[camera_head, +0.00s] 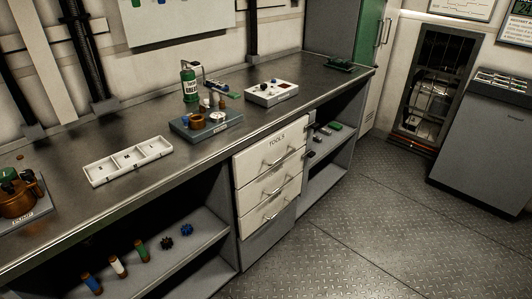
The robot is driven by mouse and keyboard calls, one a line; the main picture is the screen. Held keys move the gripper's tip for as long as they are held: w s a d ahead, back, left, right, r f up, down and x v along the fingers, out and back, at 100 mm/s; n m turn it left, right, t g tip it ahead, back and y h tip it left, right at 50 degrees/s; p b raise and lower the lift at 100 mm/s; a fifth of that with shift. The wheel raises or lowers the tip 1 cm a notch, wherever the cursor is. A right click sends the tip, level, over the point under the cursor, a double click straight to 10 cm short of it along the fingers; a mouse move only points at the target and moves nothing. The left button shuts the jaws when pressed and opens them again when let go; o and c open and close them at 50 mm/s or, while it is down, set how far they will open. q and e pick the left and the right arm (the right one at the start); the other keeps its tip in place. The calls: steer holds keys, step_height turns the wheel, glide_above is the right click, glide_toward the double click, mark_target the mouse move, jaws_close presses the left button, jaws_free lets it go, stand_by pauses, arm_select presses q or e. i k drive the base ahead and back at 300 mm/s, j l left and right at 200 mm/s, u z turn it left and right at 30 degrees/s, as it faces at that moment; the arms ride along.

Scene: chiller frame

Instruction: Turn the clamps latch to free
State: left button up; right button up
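I cannot make out a clamp or its latch in this view. A dark-framed opening in the back wall (432,88) at the upper right holds pale, blurred equipment (428,103). Its parts are too small and dim to tell apart. Neither of my grippers nor my arms is in view.
A long workbench (140,195) carries a white tray (108,170), a blue-grey fixture (205,132), a green can (190,87) and a white box (262,99). Drawers (268,152) sit below. A grey cabinet (480,150) stands right. The floor (370,220) is clear.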

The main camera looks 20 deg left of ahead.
mark_target(310, 154)
steer(key=i+l+u, duration=0.2)
steer(key=u, duration=0.2)
steer(key=i+l+u, duration=0.6)
steer(key=l+u, duration=0.15)
steer(key=i+l+u, duration=0.15)
steer(key=l+u, duration=0.25)
steer(key=i+l+u, duration=0.1)
steer(key=l, duration=0.5)
steer(key=i+l, duration=0.15)
steer(key=l, duration=0.45)
steer(key=i+l+u, duration=0.15)
steer(key=l, duration=0.45)
steer(key=i+l+u, duration=0.1)
steer(key=l, duration=0.5)
